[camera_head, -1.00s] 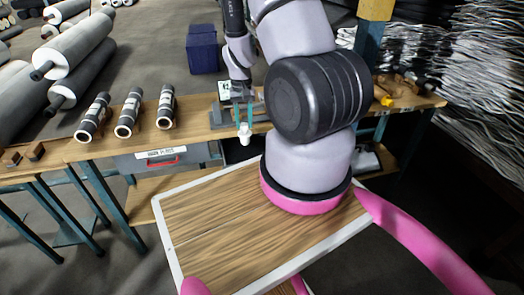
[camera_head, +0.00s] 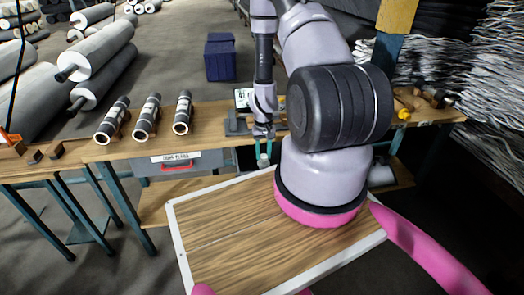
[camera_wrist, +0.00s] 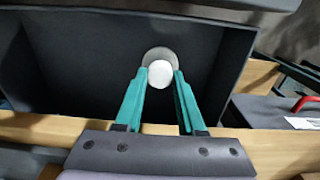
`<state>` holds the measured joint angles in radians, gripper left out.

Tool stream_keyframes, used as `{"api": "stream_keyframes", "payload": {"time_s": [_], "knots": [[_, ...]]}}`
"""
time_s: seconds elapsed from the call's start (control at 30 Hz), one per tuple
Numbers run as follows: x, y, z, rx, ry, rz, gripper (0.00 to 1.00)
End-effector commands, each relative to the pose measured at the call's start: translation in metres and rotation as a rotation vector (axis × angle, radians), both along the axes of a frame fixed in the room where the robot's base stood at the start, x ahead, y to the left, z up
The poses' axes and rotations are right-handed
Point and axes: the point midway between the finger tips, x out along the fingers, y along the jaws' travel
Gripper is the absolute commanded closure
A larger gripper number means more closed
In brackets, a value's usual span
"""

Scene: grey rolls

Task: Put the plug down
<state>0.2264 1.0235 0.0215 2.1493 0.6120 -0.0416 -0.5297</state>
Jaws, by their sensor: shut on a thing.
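The plug (camera_wrist: 160,72) is a small whitish piece with a round end, seen end-on between the teal fingertips in the wrist view. A grey ring or disc shows behind it. My gripper (camera_wrist: 160,77) is shut on the plug. A dark grey open-topped box (camera_wrist: 75,65) lies behind and around the plug in the wrist view; I cannot tell whether the plug touches its floor. In the head view my gripper (camera_head: 263,149) points down at the bench's front edge, and the plug (camera_head: 263,161) shows small and pale at its tips. My arm hides much of the area beside it.
The wooden bench (camera_head: 215,118) carries several dark rolls with pale labels (camera_head: 147,117) on the left and a grey fixture (camera_head: 238,122) by my gripper. A grey drawer with a red handle (camera_head: 178,163) hangs under the bench. Blue bins (camera_head: 220,60) stand behind.

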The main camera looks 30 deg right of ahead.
Motion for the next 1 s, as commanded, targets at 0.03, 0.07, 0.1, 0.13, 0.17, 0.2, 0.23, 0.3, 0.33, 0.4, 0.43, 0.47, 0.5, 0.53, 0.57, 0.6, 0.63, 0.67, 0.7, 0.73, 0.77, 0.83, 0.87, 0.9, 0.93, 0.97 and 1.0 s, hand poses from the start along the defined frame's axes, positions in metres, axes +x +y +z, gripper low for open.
{"api": "stream_keyframes", "payload": {"time_s": [0.03, 0.07, 0.1, 0.13, 0.17, 0.2, 0.23, 0.3, 0.33, 0.4, 0.43, 0.47, 0.5, 0.53, 0.57, 0.6, 0.63, 0.67, 0.7, 0.73, 0.77, 0.83, 0.87, 0.9, 0.93, 0.97, 1.0], "knots": [[0.009, -0.002, 0.0, -0.003, -0.004, 0.002, 0.97], [0.014, -0.003, 0.0, -0.003, -0.004, 0.004, 0.97], [0.022, -0.005, 0.0, -0.002, -0.005, 0.003, 0.97], [0.026, -0.007, 0.0, -0.003, -0.003, 0.003, 0.97], [0.031, -0.008, 0.0, -0.003, -0.004, 0.005, 0.97], [0.036, -0.01, 0.0, -0.003, -0.002, 0.004, 0.97], [0.035, -0.01, -0.004, -0.001, 0.0, 0.001, 0.97], [0.034, -0.01, -0.01, 0.0, 0.001, 0.0, 0.97], [0.034, -0.01, -0.011, 0.0, 0.0, 0.001, 0.96], [0.034, -0.01, -0.012, 0.0, -0.001, 0.002, 1.0], [0.034, -0.009, -0.012, 0.0, -0.001, 0.003, 1.0], [0.034, -0.009, -0.012, 0.0, -0.001, 0.003, 1.0], [0.034, -0.01, -0.012, 0.0, 0.0, 0.002, 1.0], [0.034, -0.009, -0.012, 0.0, 0.0, 0.002, 1.0], [0.034, -0.009, -0.012, 0.0, 0.0, 0.002, 0.5], [0.034, -0.009, -0.012, 0.0, 0.0, 0.002, 0.35], [0.034, -0.009, -0.012, 0.0, 0.0, 0.002, 0.31], [0.034, -0.009, -0.012, 0.0, 0.0, 0.002, 0.31], [0.034, -0.009, -0.012, 0.0, 0.0, 0.002, 0.31], [0.034, -0.009, -0.012, 0.0, 0.0, 0.002, 0.31], [0.034, -0.009, -0.012, 0.0, 0.0, 0.002, 0.31], [0.034, -0.01, -0.011, 0.0, -0.001, 0.002, 0.31], [0.034, -0.01, -0.011, 0.0, -0.001, 0.002, 0.31], [0.034, -0.01, -0.011, 0.0, -0.001, 0.002, 0.31], [0.034, -0.01, -0.011, 0.0, -0.001, 0.002, 0.31], [0.034, -0.01, -0.009, -0.001, -0.002, 0.002, 0.31], [0.035, -0.01, -0.007, -0.001, -0.002, 0.002, 0.31]]}}
